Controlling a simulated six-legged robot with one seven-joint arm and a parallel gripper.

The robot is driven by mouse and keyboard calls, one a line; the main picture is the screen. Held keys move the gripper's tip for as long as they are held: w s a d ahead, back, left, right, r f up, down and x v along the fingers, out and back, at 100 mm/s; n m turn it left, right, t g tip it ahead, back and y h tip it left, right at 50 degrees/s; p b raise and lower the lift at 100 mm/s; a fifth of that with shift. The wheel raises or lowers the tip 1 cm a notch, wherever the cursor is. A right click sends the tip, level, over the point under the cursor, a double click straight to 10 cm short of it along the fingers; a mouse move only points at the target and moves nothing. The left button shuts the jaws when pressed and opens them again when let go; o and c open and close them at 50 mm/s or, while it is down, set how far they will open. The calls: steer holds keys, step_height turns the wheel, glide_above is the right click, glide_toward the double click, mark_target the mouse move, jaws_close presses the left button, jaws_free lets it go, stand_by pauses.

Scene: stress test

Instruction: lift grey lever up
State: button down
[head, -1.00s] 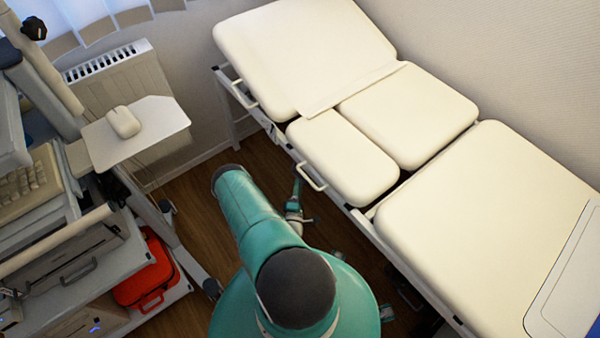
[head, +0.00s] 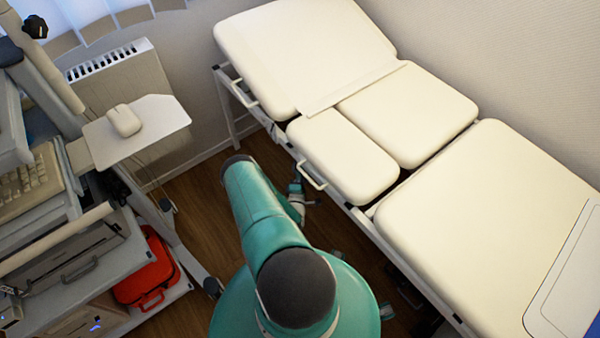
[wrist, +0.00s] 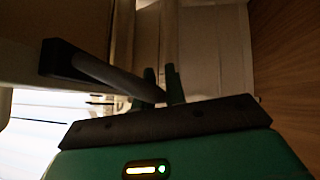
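The grey lever (wrist: 110,77) shows in the wrist view as a slanted grey rod with a dark block at its upper left end. Its lower right end reaches the fingers of my gripper (wrist: 162,86). The two dark green fingers stand a small gap apart, and the rod crosses over the left one. The picture is dark, and I cannot tell whether the fingers clasp the rod. In the head view my gripper (head: 298,200) is small and partly behind my teal arm, low beside the examination bed (head: 440,230). I cannot make out the lever there.
A grey cart (head: 60,250) with a red bag (head: 148,272) stands at the left. A white side shelf (head: 160,122) holds a mouse (head: 124,120). A radiator (head: 125,85) is behind it.

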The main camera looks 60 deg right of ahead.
steer(key=shift+w+a, duration=0.1)
steer(key=shift+w+a+r+m+g+y, duration=0.15)
steer(key=shift+a+m+g+y, duration=0.1)
steer(key=shift+m+y, duration=0.25)
steer(key=shift+w+a+r+m+g+y, duration=0.15)
steer(key=shift+a+m+g+y, duration=0.1)
steer(key=shift+m+y, duration=0.25)
steer(key=shift+w+a+r+m+y, duration=0.15)
steer(key=shift+a+r+m+y, duration=0.2)
steer(key=shift+m+y, duration=0.45)
steer(key=shift+w+a+r+m+y, duration=0.2)
steer(key=shift+a+r+m+y, duration=0.15)
steer(key=shift+m+y, duration=0.4)
steer(key=shift+w+a+r+m+y, duration=0.15)
steer(key=shift+a+r+m+y, duration=0.3)
steer(key=shift+y, duration=0.5)
steer(key=shift+d, duration=0.15)
steer(key=c, duration=1.5)
jaws_free()
steer(key=shift+o, duration=0.2)
